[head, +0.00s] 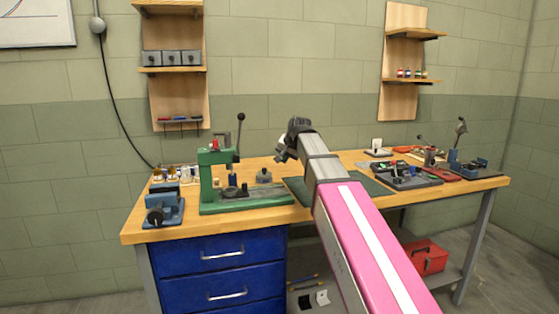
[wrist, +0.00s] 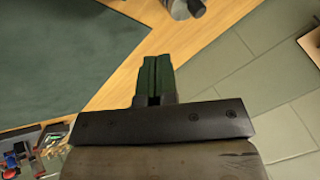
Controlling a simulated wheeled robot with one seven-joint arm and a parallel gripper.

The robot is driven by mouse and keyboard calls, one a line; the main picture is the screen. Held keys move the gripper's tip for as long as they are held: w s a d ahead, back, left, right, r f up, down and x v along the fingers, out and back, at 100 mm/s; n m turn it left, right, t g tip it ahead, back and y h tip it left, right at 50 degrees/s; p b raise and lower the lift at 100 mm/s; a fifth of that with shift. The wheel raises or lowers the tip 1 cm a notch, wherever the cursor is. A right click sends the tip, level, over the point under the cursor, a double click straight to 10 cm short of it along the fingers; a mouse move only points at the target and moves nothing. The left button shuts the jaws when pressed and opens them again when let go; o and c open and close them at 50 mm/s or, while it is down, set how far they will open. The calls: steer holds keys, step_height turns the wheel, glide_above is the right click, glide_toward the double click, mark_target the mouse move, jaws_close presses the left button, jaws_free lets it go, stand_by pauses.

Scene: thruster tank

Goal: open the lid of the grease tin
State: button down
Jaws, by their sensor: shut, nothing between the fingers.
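My gripper (head: 283,155) is held above the back of the workbench, near its middle. In the wrist view my gripper's fingers (wrist: 154,75) are dark green, together and empty. I cannot pick out the grease tin with certainty. A small grey lidded thing (head: 264,176) with a knob stands on the bench right of the green press, left of and below my gripper; it may be the tin. In the wrist view a grey metal round thing (wrist: 183,8) is cut off by the top edge, beyond the fingertips; I cannot tell whether it is the same thing.
A green press (head: 214,180) and a blue vise (head: 164,211) stand on the left of the wooden bench (head: 235,222). A dark green mat (wrist: 60,50) lies at the middle. A tray (head: 407,181) with parts and other tools fill the right. Shelves (head: 178,70) hang behind.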

mark_target(267, 175)
steer(key=x, duration=0.7)
steer(key=shift+w+f, duration=0.2)
steer(key=shift+w, duration=0.05)
steer(key=a, duration=0.1)
steer(key=w+a, duration=0.1)
steer(key=a, duration=0.1)
steer(key=shift+w+f, duration=0.2)
steer(key=shift+f, duration=0.1)
steer(key=shift+w+a, duration=0.2)
steer(key=shift+a, duration=0.25)
steer(key=shift+s+a, duration=0.1)
steer(key=shift+a, duration=0.05)
steer(key=shift+s+a+m, duration=0.1)
steer(key=shift+a+m, duration=0.05)
steer(key=shift+m, duration=0.25)
